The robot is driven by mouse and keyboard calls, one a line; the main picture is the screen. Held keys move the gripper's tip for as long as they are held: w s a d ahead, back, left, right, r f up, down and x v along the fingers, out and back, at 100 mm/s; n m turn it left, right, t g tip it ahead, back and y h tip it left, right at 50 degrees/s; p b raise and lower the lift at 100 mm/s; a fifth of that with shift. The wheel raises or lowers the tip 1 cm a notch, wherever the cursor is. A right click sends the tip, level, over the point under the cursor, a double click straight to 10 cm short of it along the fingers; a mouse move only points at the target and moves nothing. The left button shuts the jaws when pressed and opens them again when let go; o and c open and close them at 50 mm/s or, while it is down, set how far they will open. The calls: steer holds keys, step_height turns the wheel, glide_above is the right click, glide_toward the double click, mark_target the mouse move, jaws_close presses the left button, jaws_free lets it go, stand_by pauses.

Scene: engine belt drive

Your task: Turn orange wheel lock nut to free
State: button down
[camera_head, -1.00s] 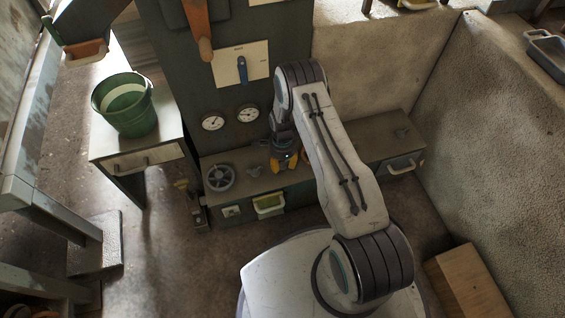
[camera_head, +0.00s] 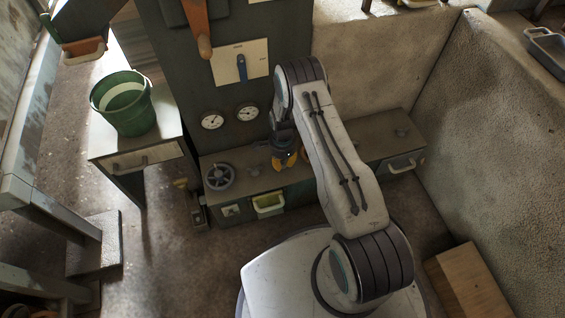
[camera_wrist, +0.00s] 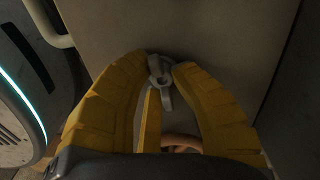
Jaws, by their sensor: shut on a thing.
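My gripper (camera_head: 286,160) is over the bench top in the head view, its yellow fingers pointing down. In the wrist view, the yellow fingers (camera_wrist: 158,68) are shut on a small grey winged lock nut (camera_wrist: 160,72), one at each side of it. A dull orange curved piece, likely part of the orange wheel (camera_wrist: 181,142), shows lower down between the fingers. Most of it is hidden by the fingers and the gripper body. I cannot make out the nut or the orange wheel in the head view, where my gripper and arm block that spot.
A dark handwheel (camera_head: 219,177) and a small knob stand on the bench left of my gripper. Two gauges (camera_head: 247,112) and a blue lever (camera_head: 241,67) are on the panel behind. A green bucket (camera_head: 124,103) stands on the left cabinet. A wooden box (camera_head: 467,283) lies at lower right.

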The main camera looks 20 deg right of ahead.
steer(key=n, duration=0.2)
steer(key=n+b, duration=0.1)
steer(key=n, duration=0.1)
steer(key=shift+w, duration=0.35)
steer(key=n+b, duration=0.1)
steer(key=n, duration=0.3)
steer(key=n+b, duration=0.1)
steer(key=n, duration=0.3)
steer(key=shift+a, duration=0.1)
steer(key=shift+r+n+b, duration=0.1)
steer(key=shift+n+b, duration=0.3)
steer(key=shift+n, duration=1.7)
steer(key=c, duration=1.1)
jaws_free()
steer(key=shift+s+a, duration=0.1)
